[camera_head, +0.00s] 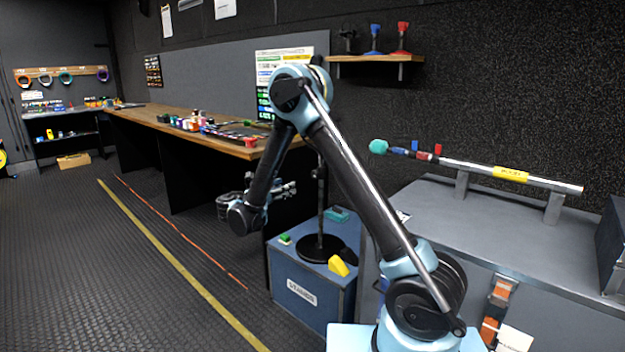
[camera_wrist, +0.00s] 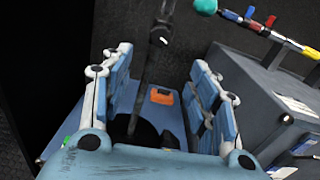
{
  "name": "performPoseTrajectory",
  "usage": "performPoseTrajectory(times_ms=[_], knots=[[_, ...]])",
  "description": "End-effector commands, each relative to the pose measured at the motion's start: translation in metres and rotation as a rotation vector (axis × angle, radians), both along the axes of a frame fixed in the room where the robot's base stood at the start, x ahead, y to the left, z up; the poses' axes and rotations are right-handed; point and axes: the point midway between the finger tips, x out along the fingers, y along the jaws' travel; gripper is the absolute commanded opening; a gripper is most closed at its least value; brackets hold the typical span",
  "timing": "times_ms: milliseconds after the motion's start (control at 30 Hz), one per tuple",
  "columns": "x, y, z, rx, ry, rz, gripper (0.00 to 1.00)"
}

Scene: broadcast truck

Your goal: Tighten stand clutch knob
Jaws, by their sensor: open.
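A black stand (camera_head: 319,247) has a round base on a blue case, with a thin upright pole. In the wrist view the stand's dark pole (camera_wrist: 147,75) rises beyond my fingers. A small dark fitting with a white mark (camera_wrist: 163,40) sits on its upper part; I cannot tell for sure that it is the clutch knob. My gripper (camera_head: 288,188) is open and empty, just left of the pole in the head view. Its pale blue fingers (camera_wrist: 160,88) are wide apart in the wrist view, with the pole showing between them. No contact is visible.
The blue case (camera_head: 307,300) also bears a yellow wedge (camera_head: 338,266) and a green block (camera_head: 284,239). A long wooden bench (camera_head: 150,118) is behind left. A grey cabinet (camera_head: 500,235) with a boom pole (camera_head: 470,167) on supports stands right. The floor at left is mostly clear.

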Motion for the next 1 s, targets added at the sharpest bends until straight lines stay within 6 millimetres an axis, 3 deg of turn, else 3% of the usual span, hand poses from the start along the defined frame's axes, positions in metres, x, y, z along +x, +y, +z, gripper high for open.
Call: performPoseTrajectory(times_ms=[267,1000], knots=[[0.021,-0.016,-0.001,-0.004,0.000,-0.002,0.55],[0.120,-0.094,0.000,-0.003,0.000,-0.001,0.55]])
